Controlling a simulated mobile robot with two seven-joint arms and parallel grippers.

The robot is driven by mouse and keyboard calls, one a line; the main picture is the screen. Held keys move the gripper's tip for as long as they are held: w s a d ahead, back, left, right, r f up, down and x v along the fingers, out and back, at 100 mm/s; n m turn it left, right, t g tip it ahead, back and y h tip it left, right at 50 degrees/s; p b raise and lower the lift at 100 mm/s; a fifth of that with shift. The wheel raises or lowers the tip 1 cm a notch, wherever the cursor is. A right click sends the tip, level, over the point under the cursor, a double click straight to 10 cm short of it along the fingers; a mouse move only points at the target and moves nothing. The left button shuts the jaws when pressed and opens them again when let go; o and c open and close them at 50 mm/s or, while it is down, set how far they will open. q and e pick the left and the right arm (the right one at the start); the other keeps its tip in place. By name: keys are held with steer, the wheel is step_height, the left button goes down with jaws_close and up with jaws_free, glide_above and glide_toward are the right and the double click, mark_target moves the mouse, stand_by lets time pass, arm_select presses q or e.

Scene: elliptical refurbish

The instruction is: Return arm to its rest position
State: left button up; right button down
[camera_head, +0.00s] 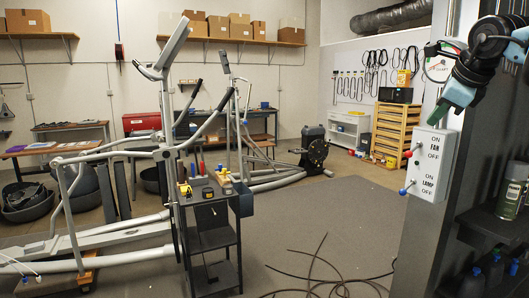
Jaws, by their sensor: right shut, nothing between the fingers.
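My right gripper (440,112) comes in from the upper right on a dark and teal arm. It is shut, with nothing between its fingers. Its tip points down, just above the top of the white switch box in the picture; I cannot tell the gap in depth. The switch box (431,165) is fixed to the dark post and is marked FAN and LAMP, with ON and OFF. A red-tipped lever (408,154) and a blue-tipped lever (403,192) stick out of its left side. A small dark and grey-green piece at the left edge may be my left gripper.
An elliptical trainer (170,150) fills the left, with a dark tool cart (212,240) in front. Black cables (325,285) lie on the floor. A dark shelf (490,225) with a spray can (510,200) is at the right. The grey mat (340,215) is mostly clear.

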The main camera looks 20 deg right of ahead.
step_height(320, 180, down, 15)
steer(key=w+d+m+y, duration=0.1)
steer(key=w+m+y, duration=0.1)
steer(key=y, duration=0.2)
steer(key=s+a+f+m+t+y, duration=0.15)
steer(key=f+m, duration=0.25)
steer(key=f, duration=0.7)
steer(key=s+a+f+m+t+y, duration=0.1)
steer(key=s+a+f+m+y, duration=0.2)
steer(key=f, duration=0.8)
steer(key=s+a+f+m+t, duration=0.1)
steer(key=s+a+f+m, duration=0.3)
steer(key=f, duration=0.7)
steer(key=s+a+f+m+t+h, duration=0.1)
steer(key=s+a+f+m+h, duration=0.1)
steer(key=s+a+f+m, duration=0.55)
steer(key=s+a+f+m+h, duration=0.1)
steer(key=s+a+f+m, duration=0.35)
steer(key=f+m, duration=0.5)
steer(key=s+a+f+m+g, duration=0.1)
steer(key=s+a+f+m, duration=0.2)
steer(key=a, duration=0.6)
steer(key=s+a+f+m+g+h, duration=0.1)
steer(key=s+a+f+m+g, duration=0.1)
steer(key=s+a+m, duration=0.5)
steer(key=shift+s+a+f, duration=0.45)
steer(key=shift+s+a, duration=0.15)
steer(key=shift+a, duration=0.5)
